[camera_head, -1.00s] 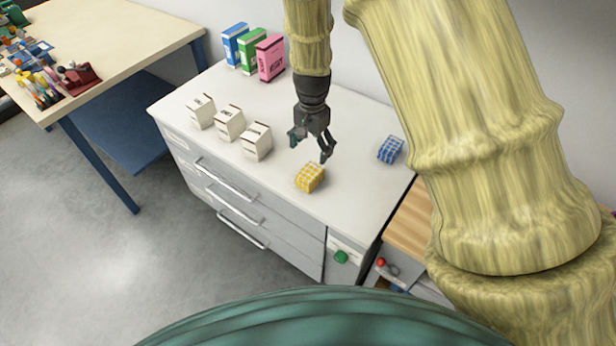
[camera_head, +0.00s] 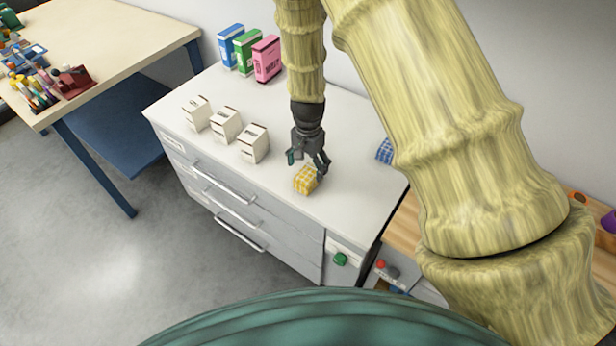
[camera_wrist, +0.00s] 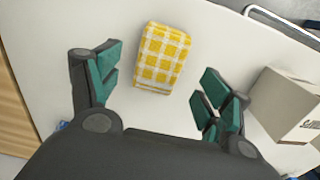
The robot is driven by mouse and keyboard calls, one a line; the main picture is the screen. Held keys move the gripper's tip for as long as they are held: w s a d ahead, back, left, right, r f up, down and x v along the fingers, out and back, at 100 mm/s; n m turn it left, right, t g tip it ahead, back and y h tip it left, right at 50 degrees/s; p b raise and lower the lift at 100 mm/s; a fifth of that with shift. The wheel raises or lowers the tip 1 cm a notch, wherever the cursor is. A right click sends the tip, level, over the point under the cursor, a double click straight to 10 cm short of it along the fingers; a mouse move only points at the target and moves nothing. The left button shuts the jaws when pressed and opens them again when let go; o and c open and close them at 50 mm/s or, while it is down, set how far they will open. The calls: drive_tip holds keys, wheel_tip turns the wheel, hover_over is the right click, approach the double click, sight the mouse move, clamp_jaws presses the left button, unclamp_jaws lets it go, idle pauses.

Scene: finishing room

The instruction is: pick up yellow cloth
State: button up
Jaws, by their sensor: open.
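The yellow cloth (camera_head: 305,181) is a small folded bundle with a yellow and white check. It lies on the white top of the drawer cabinet (camera_head: 290,205), near the front edge. My gripper (camera_head: 308,168) is open and empty just above and behind the cloth, pointing down. In the wrist view the cloth (camera_wrist: 162,58) lies ahead of the gap between my green-padded fingers (camera_wrist: 158,88), with nothing held. The fingers appear apart from the cloth.
Several white boxes (camera_head: 225,125) stand in a row left of my gripper. Blue, green and pink boxes (camera_head: 265,60) stand at the back. A blue checked cloth (camera_head: 384,151) lies to the right, partly hidden by my arm. The cabinet top around the yellow cloth is clear.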

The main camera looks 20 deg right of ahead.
sight(308, 172)
drive_tip(key=shift+f+p, duration=0.6)
drive_tip(key=shift+f, duration=0.15)
drive_tip(key=shift+f+p, duration=0.75)
drive_tip(key=shift+f, duration=1.15)
drive_tip(key=c, duration=1.1)
